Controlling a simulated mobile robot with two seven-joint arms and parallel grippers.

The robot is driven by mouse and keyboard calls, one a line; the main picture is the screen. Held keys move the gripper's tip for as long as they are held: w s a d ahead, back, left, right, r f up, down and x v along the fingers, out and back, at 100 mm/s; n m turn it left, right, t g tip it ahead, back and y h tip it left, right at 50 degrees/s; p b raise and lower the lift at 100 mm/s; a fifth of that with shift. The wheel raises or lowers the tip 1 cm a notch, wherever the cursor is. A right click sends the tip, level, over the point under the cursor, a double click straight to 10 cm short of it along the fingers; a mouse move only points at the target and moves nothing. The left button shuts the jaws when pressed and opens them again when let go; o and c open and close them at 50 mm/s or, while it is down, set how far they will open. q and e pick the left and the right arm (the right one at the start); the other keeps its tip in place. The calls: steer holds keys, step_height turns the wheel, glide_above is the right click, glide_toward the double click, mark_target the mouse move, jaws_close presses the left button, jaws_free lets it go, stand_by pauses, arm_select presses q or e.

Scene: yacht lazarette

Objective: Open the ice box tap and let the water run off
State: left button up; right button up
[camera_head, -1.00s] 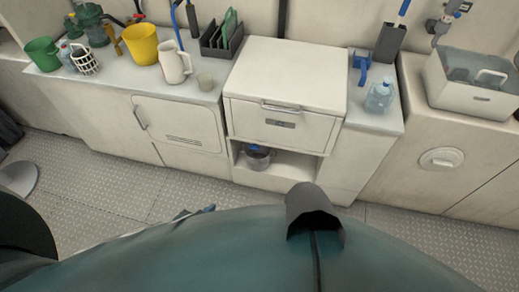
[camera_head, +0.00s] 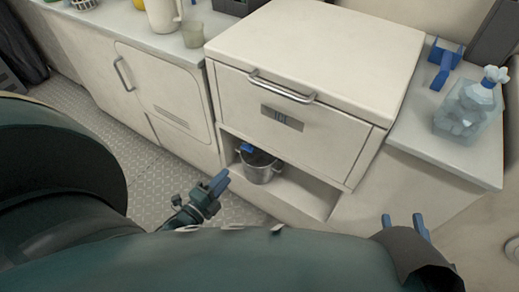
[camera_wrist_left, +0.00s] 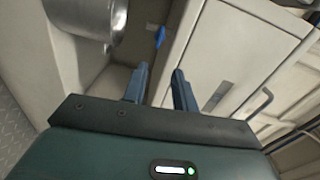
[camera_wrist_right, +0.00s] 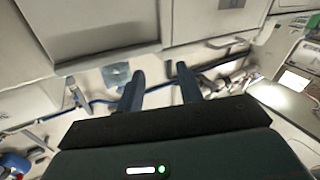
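The white ice box (camera_head: 300,75) with an "ICE" plate and a bar handle stands ahead, its lid closed. In the open niche below, a metal pot (camera_head: 262,167) stands on the niche floor. A small blue tap handle (camera_head: 246,148) shows at the pot's rim; it also shows in the left wrist view (camera_wrist_left: 160,37), beside the pot (camera_wrist_left: 95,18). Whether water runs cannot be seen. My left gripper (camera_head: 213,187) is open and empty, in front of and left of the pot, apart from it. My right gripper (camera_head: 405,220) is open and empty, low at the right.
A white jug (camera_head: 163,14) and a cup (camera_head: 194,34) stand on the left counter above a closed cabinet door (camera_head: 160,85). Floor is free at the left.

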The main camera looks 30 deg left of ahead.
mark_target(247, 149)
arm_select(q)
steer(key=shift+m, duration=0.3)
steer(key=w+b, duration=0.1)
steer(key=w, duration=0.3)
steer(key=w+b, duration=0.1)
steer(key=w, duration=0.4)
steer(key=w+b, duration=0.2)
steer(key=w, duration=0.2)
steer(key=shift+w+d+f, duration=0.15)
steer(key=shift+w+f, duration=0.25)
arm_select(e)
steer(key=shift+w+a+f+t+y, duration=0.15)
steer(key=shift+w+a+t+y, duration=0.15)
steer(key=shift+a+t+y, duration=0.3)
arm_select(q)
steer(key=shift+c, duration=0.5)
arm_select(e)
steer(key=shift+d, duration=0.1)
arm_select(q)
jaws_close()
